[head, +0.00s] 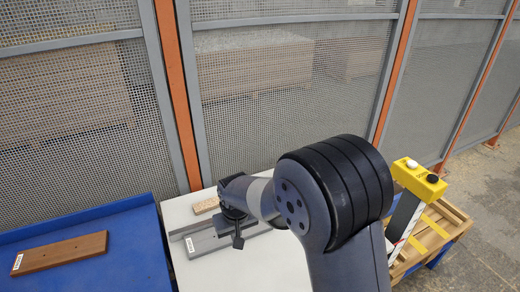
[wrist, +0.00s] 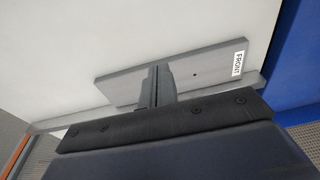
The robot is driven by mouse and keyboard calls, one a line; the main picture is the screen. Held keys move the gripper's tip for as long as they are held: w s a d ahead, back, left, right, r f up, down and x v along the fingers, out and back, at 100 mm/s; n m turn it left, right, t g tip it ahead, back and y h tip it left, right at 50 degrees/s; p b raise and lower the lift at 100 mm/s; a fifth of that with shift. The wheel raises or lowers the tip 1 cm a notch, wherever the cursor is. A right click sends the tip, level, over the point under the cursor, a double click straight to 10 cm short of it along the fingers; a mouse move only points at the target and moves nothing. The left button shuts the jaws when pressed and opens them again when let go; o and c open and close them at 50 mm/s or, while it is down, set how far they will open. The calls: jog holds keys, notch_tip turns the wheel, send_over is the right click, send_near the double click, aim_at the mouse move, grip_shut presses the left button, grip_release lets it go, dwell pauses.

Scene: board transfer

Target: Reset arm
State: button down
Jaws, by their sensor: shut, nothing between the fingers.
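My gripper (head: 238,241) is over the white table (head: 271,265) in the middle of the head view. Its fingers (wrist: 153,82) are shut with nothing between them. A flat grey board (head: 205,243) with a white label lies on the white table beneath and beside the gripper. In the wrist view the grey board (wrist: 120,86) has a FRONT label at its right end, and the fingers hide part of it. I cannot tell whether the fingers touch it. A brown board (head: 62,252) with a white label lies on the blue table (head: 137,236) at the left.
A grey strip (head: 182,232) runs along the table behind the grey board, and a small wooden block (head: 206,206) lies beyond it. A mesh fence (head: 270,110) stands at the back. A yellow button post (head: 418,177) and a wooden pallet (head: 450,222) are at the right.

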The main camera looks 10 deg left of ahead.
aim_at(237, 252)
notch_tip(237, 252, down, 7)
jog(key=b, duration=0.4)
jog(key=shift+r, duration=0.2)
jog(key=shift+f, duration=0.15)
jog(key=shift+w+a+r, duration=0.2)
jog(key=shift+w+a, duration=0.1)
jog(key=shift+w, duration=0.2)
